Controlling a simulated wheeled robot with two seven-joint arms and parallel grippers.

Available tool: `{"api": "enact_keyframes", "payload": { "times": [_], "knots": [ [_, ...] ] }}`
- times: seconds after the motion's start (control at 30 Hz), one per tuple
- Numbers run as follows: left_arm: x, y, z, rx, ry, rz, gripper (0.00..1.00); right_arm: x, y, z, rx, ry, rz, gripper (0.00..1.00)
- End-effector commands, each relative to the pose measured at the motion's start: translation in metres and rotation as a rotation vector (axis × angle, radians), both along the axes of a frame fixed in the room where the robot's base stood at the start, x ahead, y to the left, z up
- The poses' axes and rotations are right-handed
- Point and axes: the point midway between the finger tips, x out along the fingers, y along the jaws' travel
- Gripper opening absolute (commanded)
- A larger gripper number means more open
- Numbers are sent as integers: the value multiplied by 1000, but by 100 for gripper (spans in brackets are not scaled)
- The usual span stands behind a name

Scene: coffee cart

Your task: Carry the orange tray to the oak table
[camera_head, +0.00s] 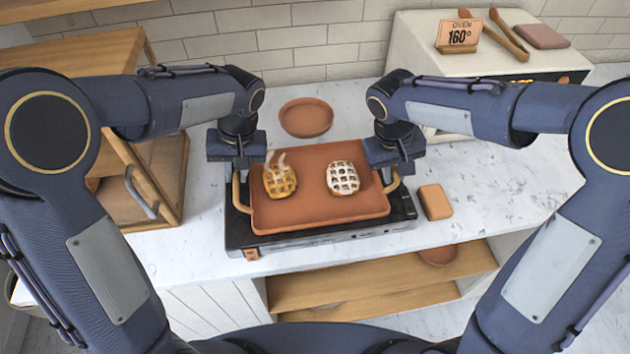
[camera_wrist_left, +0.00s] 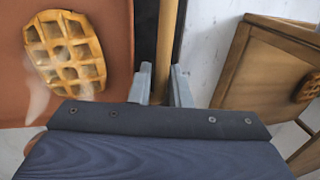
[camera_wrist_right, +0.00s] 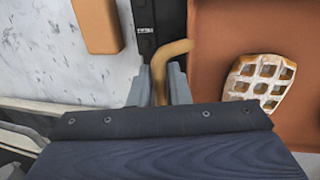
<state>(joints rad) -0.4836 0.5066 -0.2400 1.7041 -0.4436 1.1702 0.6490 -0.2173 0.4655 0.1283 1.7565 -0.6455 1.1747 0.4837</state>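The orange tray (camera_head: 312,213) lies flat over a black cooktop (camera_head: 335,238) on the marble counter. A plain golden waffle (camera_head: 281,182) with pale wisps over it sits on its left part. A waffle with white topping (camera_head: 343,178) sits on its right part. My left gripper (camera_head: 238,172) has its fingers on either side of the tray's left wooden handle (camera_wrist_left: 166,40) and appears shut on it. My right gripper (camera_head: 392,172) appears shut on the right handle (camera_wrist_right: 161,70). The oak table is not clearly identifiable in these views.
A round terracotta dish (camera_head: 306,117) stands behind the tray. An orange block (camera_head: 435,202) lies right of the cooktop. A wooden cabinet (camera_head: 150,185) with a metal handle stands at left. A white oven (camera_head: 480,65) with a 160° sign stands at back right.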

Motion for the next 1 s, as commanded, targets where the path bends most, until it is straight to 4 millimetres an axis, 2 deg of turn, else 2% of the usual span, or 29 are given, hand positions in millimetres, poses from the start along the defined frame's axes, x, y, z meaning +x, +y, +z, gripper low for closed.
{"api": "enact_keyframes", "payload": {
  "times": [0.3,0.33,0.47,0.87,1.0],
  "knots": [
    [0,1,-3,-1,-1,0,17,0,-1,-3,0,-1,0,17],
    [0,1,-3,-1,-1,0,16,0,-1,-3,0,-1,0,15],
    [0,1,-3,-1,-1,0,0,0,-1,-3,0,-1,0,0],
    [0,1,-2,-1,-1,1,0,0,0,-1,0,-2,0,0],
    [0,0,4,-1,-2,1,0,0,0,4,0,-2,0,0]
  ]
}}
